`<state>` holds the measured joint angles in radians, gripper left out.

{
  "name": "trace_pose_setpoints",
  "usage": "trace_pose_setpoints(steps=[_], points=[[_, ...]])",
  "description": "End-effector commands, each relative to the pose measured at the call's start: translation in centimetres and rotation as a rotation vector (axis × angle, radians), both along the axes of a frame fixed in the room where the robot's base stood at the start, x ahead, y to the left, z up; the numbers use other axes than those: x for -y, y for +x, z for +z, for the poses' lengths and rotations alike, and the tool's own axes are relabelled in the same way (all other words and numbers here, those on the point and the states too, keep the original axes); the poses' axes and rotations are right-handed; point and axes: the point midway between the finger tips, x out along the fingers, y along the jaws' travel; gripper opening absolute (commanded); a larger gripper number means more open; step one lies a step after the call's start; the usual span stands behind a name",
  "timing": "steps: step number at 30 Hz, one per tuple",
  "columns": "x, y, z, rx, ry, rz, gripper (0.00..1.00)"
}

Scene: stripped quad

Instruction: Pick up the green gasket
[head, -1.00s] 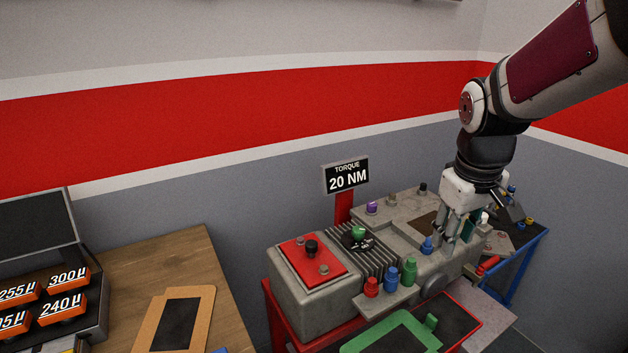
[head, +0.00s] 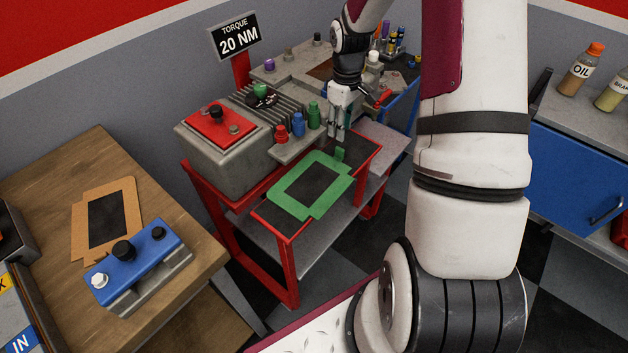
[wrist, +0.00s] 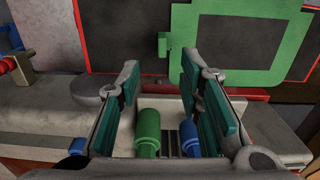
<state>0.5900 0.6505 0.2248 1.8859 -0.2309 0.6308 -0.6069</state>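The green gasket (head: 286,198) is a flat, roughly rectangular frame with an upright tab at its right end. It lies on the dark top of the red stand, and its front corner reaches past the edge. In the wrist view the gasket (wrist: 183,62) shows at the upper right, beyond the fingers. My gripper (head: 338,132) hangs near the tab, behind and above it, close to the grey block. In the wrist view my gripper (wrist: 160,85) has its teal-padded fingers wide apart with nothing between them. A green peg and a blue peg show below and beyond the opening.
The grey engine block (head: 226,160) with colored pegs stands behind the gasket. A wooden table (head: 60,200) at left holds an orange gasket (head: 78,232) and a blue part (head: 140,268). A blue cabinet (head: 580,170) stands at right.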

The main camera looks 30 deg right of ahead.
Motion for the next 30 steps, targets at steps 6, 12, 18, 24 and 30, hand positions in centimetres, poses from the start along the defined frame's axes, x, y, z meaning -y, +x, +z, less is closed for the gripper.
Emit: trace_pose_setpoints(steps=[6, 12, 18, 24, 30], points=[[-0.1, 0.0, -3.2, -0.001, 0.001, 0.0, 0.33], [-0.2, 0.0, -4.3, -0.001, 0.001, 0.0, 0.33], [-0.6, 0.3, -7.0, -0.002, 0.001, 0.002, 0.33], [-0.5, 0.3, -8.9, 0.0, 0.0, -0.001, 0.33], [-0.5, 0.4, -9.0, 0.001, -0.001, -0.001, 0.33]])
